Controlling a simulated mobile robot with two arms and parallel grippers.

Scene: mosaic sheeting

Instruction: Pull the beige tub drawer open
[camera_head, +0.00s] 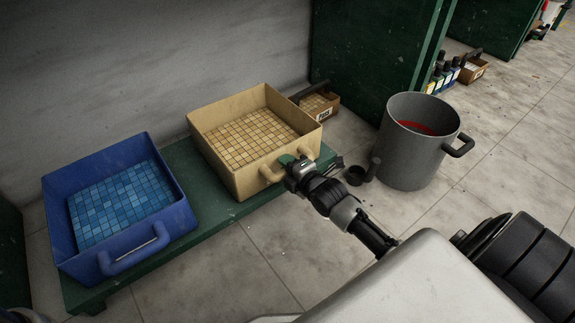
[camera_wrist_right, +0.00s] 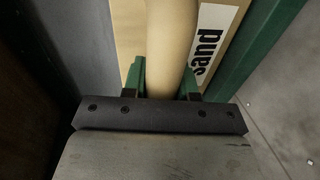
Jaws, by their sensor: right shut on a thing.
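The beige tub drawer (camera_head: 223,172) holds a sheet of beige mosaic tiles and sits on a low green bench. Its rounded handle (camera_head: 306,154) is on the front side. My right gripper (camera_head: 290,163) is at this handle. In the right wrist view the green fingers of the right gripper (camera_wrist_right: 163,80) stand on both sides of the beige handle bar (camera_wrist_right: 172,45) and are shut on it. Behind the bar is a white label (camera_wrist_right: 212,45) reading "sand".
A blue tub (camera_head: 70,245) with blue tiles stands left on the green bench (camera_head: 213,210). A grey pot (camera_head: 405,160) with red contents stands on the floor at right. A small box (camera_head: 330,104) is behind the beige tub. Floor in front of the bench is clear.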

